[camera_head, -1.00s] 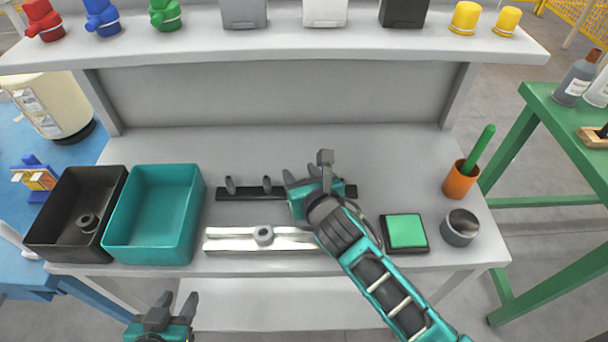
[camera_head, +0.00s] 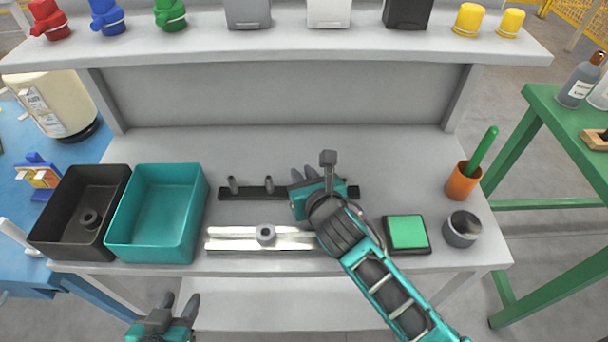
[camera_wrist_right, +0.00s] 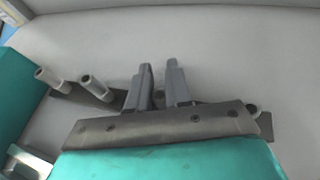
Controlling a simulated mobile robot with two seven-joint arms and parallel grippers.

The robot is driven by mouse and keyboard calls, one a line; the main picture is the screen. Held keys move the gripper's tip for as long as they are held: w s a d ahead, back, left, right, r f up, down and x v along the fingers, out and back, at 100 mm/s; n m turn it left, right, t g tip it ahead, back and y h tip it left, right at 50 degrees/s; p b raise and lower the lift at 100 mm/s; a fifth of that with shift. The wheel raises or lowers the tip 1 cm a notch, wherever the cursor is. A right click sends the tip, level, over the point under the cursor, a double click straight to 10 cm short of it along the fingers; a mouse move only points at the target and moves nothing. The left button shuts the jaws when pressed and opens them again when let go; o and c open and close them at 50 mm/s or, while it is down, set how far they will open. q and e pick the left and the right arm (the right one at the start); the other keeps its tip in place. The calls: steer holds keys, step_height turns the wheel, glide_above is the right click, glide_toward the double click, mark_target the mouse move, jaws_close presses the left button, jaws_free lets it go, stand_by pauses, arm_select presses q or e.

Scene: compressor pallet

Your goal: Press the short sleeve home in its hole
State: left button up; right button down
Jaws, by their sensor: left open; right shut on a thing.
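A pale metal bar (camera_head: 225,240) lies on the bench, with a short grey sleeve (camera_head: 265,233) upright at its middle; I cannot tell how deep it sits. A similar grey ring (camera_head: 90,219) lies in the black bin. Behind the bar is a black rack (camera_head: 250,193) with grey hollow posts, one on the left (camera_head: 233,185) and one beside it (camera_head: 268,184). My right gripper (camera_head: 304,173) is over the rack's right part, shut on what seems a grey post, mostly hidden by the fingers (camera_wrist_right: 162,80). My left gripper (camera_head: 180,305) is open and empty before the bench's front edge.
The black bin (camera_head: 50,222) and a teal bin (camera_head: 112,240) stand at left. Right of my right arm are a green pad (camera_head: 407,231), a round metal cup (camera_head: 461,228) and an orange holder (camera_head: 462,183) with a green stick. The shelf (camera_head: 300,45) overhangs the back. Bench behind the rack is clear.

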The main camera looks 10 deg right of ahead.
stand_by(0.7)
steer(key=shift+r, duration=0.1)
steer(key=shift+r+p, duration=1.15)
steer(key=shift+p, duration=0.35)
steer(key=shift+r+p, duration=0.5)
steer(key=shift+r, duration=1.3)
